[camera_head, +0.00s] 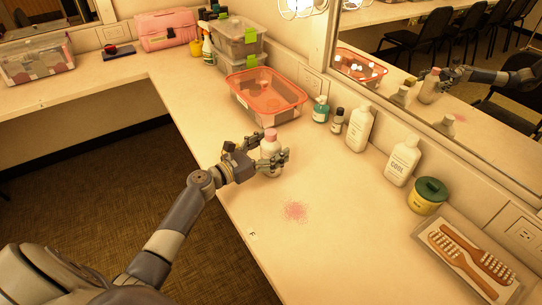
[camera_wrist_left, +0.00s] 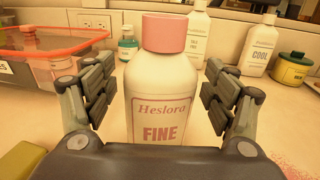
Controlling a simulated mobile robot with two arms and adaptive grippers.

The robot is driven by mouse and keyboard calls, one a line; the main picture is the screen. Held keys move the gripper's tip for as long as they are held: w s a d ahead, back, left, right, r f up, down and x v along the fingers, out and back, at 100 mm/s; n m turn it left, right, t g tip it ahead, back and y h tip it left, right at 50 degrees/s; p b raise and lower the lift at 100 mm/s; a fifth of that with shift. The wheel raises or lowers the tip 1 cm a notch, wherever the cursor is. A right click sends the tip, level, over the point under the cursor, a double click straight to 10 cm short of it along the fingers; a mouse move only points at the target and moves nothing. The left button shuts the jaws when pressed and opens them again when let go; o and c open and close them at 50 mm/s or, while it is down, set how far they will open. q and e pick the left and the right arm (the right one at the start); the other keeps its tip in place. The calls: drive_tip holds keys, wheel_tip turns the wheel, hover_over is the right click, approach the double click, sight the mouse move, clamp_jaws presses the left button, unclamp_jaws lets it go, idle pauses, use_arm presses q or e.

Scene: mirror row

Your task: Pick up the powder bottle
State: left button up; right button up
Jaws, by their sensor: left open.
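A white bottle with a pink cap (camera_head: 270,143) stands upright on the counter near its front edge. In the left wrist view the bottle (camera_wrist_left: 160,80) fills the middle, its label reading "Heslora" and "FINE"; its base is hidden behind my gripper's palm. My left gripper (camera_head: 268,160) is open around it, one finger on each side. In the left wrist view gaps show between the bottle and both finger pads. My right gripper is not in view.
Behind stand two white bottles (camera_head: 360,128) (camera_head: 402,160), a teal bottle (camera_head: 320,110), a small dark-capped bottle (camera_head: 337,121) and a green-lidded jar (camera_head: 427,196). A red-rimmed bin (camera_head: 268,92) is farther back. Pink powder (camera_head: 294,211) lies on the clear counter in front. A mirror lines the wall.

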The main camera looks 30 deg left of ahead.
sight(266, 140)
use_arm(q)
drive_tip(key=c, duration=1.3)
drive_tip(key=shift+r, duration=0.1)
drive_tip(key=shift+c, duration=0.4)
drive_tip(key=shift+a+r, duration=0.1)
drive_tip(key=shift+r, duration=0.4)
wheel_tip(266, 140, up, 3)
drive_tip(key=shift+f+p, duration=0.1)
drive_tip(key=shift+p, duration=0.4)
drive_tip(key=s+d+r, duration=0.1)
drive_tip(key=s+d, duration=0.1)
drive_tip(key=s, duration=1.4)
drive_tip(key=shift+d, duration=0.15)
